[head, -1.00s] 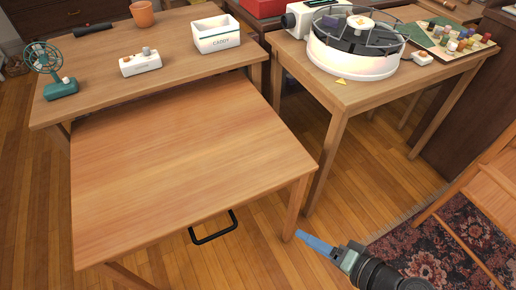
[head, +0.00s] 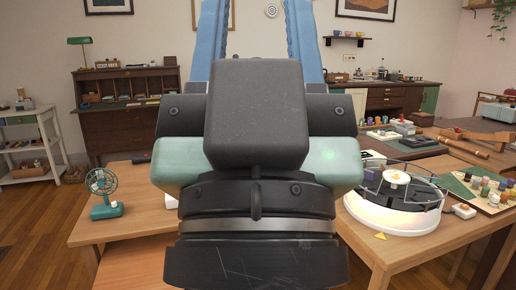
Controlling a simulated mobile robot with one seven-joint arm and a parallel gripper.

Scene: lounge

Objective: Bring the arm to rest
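My gripper (head: 253,20) is raised close in front of the head camera, in the middle of the picture. Its two blue fingers point up and stand wide apart, with only the back wall showing between them. Their tips run up to the top edge of the picture. My dark wrist and green-grey gripper body fill the centre and hide much of the tables behind.
The left table (head: 128,223) bears a green fan (head: 104,197). The right table (head: 400,246) bears a round white turntable-like device (head: 393,207) and a green board (head: 487,191) with small coloured pieces. A desk (head: 135,122) and cabinets (head: 392,100) stand behind.

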